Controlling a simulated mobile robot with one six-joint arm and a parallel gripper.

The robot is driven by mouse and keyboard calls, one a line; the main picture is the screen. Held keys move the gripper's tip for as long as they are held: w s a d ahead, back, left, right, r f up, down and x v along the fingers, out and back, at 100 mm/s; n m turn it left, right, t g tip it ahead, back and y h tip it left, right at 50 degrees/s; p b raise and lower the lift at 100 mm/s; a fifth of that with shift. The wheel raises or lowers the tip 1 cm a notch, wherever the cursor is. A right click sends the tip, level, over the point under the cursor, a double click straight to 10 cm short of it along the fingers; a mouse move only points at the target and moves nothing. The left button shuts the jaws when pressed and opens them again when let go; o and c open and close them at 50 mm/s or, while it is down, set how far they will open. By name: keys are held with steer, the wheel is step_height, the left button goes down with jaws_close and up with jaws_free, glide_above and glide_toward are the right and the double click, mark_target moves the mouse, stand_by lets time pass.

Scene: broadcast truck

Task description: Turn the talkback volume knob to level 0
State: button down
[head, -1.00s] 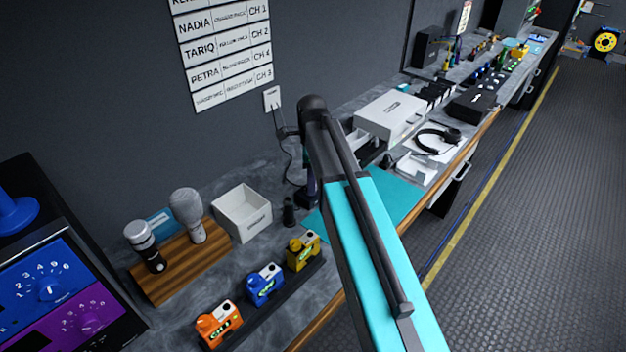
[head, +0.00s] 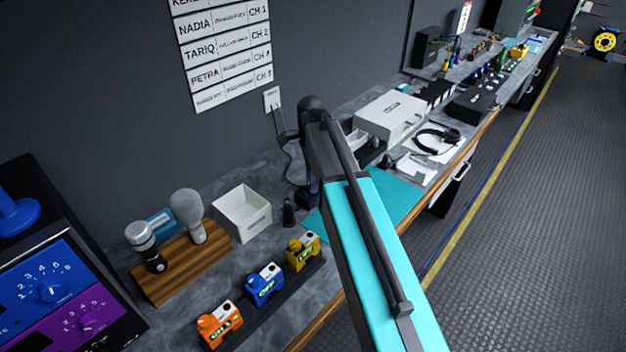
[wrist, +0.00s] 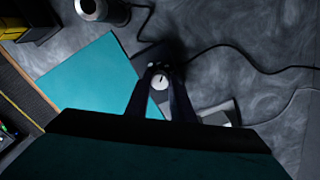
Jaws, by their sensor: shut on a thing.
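In the wrist view, a small round white knob (wrist: 160,82) with a dark pointer line sits on a dark unit (wrist: 150,57) beside the teal mat. My gripper (wrist: 161,75) reaches down over it, with one dark finger on each side, shut on the knob. The pointer line runs roughly up and down in this view. I cannot read any level marks around the knob, as the fingers and shadow cover them. In the head view my own arm hides the knob and my fingertips.
The teal mat (head: 402,197) lies beside the unit. A dark cable (wrist: 235,50) runs across the counter. In the head view a white bin (head: 243,212), microphones on a wooden stand (head: 180,268) and orange (head: 218,327), blue (head: 264,284) and yellow (head: 303,250) packs stand nearby.

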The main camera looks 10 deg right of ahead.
steer(key=n, duration=0.4)
steer(key=shift+w+r+p, duration=0.1)
steer(key=shift+r+p, duration=0.05)
steer(key=shift+p, duration=0.15)
steer(key=n, duration=0.5)
steer(key=c, duration=1.6)
jaws_free()
steer(key=shift+o, duration=0.3)
